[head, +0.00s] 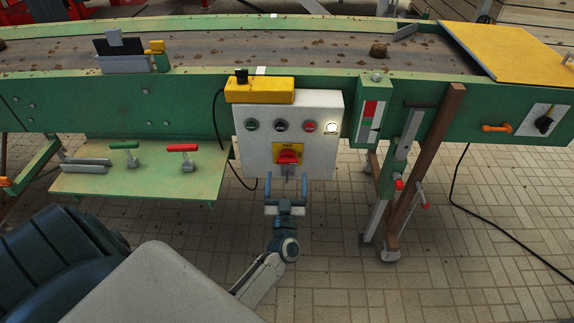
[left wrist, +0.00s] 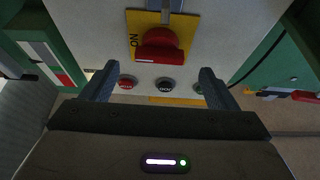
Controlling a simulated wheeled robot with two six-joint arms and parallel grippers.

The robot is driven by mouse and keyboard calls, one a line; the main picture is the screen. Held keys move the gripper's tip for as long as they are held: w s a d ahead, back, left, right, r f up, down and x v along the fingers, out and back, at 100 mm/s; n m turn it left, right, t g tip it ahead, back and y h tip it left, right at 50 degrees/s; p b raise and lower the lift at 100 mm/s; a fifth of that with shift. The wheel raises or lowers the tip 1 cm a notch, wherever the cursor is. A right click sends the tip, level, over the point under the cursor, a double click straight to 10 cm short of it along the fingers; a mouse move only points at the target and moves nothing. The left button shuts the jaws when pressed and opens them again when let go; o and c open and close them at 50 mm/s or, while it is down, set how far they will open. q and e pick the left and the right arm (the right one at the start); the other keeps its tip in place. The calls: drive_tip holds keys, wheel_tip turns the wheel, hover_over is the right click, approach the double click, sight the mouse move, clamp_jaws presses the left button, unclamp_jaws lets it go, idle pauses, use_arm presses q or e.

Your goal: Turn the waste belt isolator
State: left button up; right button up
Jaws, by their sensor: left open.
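A red rotary isolator knob (head: 288,154) sits on a yellow plate low on a white control box (head: 257,160). In the left wrist view the red knob (left wrist: 160,50) fills the upper middle, its grip lying roughly across the picture, with "ON" on the yellow plate at its left. My left gripper (head: 287,180) is open and empty just below the knob, fingers pointing up at the box. In the left wrist view the open fingers (left wrist: 158,80) stand apart, and the knob is beyond them, not between them. My right gripper is not in view.
Above the knob are several round buttons (head: 281,125) and a lit lamp (head: 332,128). A yellow box (head: 259,91) tops the control box. A green shelf (head: 140,183) with green and red levers is at left. A support leg (head: 390,190) stands at right.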

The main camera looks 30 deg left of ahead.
sight(287, 159)
use_arm(q)
drive_tip(key=x, duration=0.5)
drive_tip(key=shift+f, duration=0.1)
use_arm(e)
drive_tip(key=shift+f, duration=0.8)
use_arm(q)
drive_tip(key=c, duration=1)
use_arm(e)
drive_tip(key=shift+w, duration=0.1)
